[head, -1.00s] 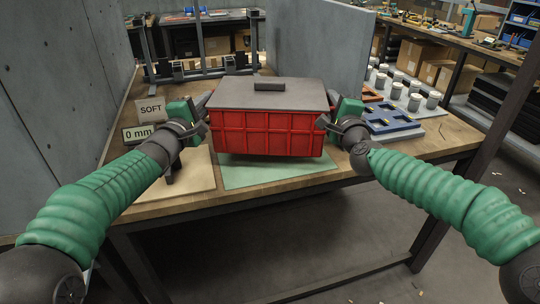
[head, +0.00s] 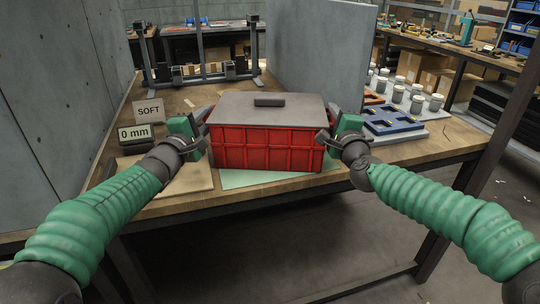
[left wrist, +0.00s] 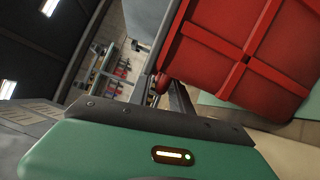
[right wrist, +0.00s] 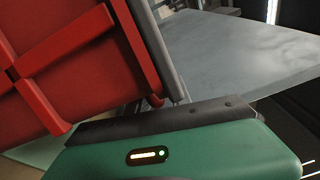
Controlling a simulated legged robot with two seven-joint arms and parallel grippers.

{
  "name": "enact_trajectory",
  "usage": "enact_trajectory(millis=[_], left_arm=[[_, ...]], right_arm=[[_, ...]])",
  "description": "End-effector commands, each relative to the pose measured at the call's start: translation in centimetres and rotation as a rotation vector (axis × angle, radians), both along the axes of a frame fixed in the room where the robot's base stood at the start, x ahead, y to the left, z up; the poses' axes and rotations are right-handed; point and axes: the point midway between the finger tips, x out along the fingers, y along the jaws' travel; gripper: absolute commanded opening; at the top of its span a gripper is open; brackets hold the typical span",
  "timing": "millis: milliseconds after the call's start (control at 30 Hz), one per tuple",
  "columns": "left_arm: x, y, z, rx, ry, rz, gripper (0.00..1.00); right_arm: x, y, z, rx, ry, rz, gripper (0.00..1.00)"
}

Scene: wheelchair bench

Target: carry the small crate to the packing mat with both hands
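The small red crate (head: 268,149) with its grey lid (head: 268,112) is level between my two hands in the head view. My left gripper (head: 206,138) is at its left end and my right gripper (head: 328,136) at its right end. Each appears shut on a red part under the crate's rim, seen close in the left wrist view (left wrist: 163,82) and right wrist view (right wrist: 155,100). The fingertips are partly hidden. The pale green packing mat (head: 250,180) lies under the crate, mostly covered. I cannot tell whether the crate touches it.
A beige mat (head: 185,184) lies to the left. A SOFT sign (head: 149,112) and a 0 mm display (head: 137,133) stand behind it. A blue tray (head: 393,121) and several white-lidded jars (head: 416,104) are at the right. A grey partition (head: 318,52) stands behind the crate.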

Motion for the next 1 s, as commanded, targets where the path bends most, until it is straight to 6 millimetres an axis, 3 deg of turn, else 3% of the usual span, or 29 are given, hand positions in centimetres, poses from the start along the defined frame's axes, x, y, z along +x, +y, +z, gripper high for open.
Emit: enact_trajectory(millis=[433,800,1000], left_arm=[[-0.7,0.3,0.2,0.002,-0.001,0.000,0.35],[-8.9,3.0,-0.5,0.002,0.001,0.003,0.35],[-11.1,3.7,-0.7,0.001,0.002,0.001,0.35]], right_arm=[[0.0,0.0,0.1,0.000,0.000,0.000,0.35],[0.1,0.0,0.1,0.000,0.001,0.001,0.35],[0.0,0.0,0.1,0.000,0.001,0.000,0.35]])
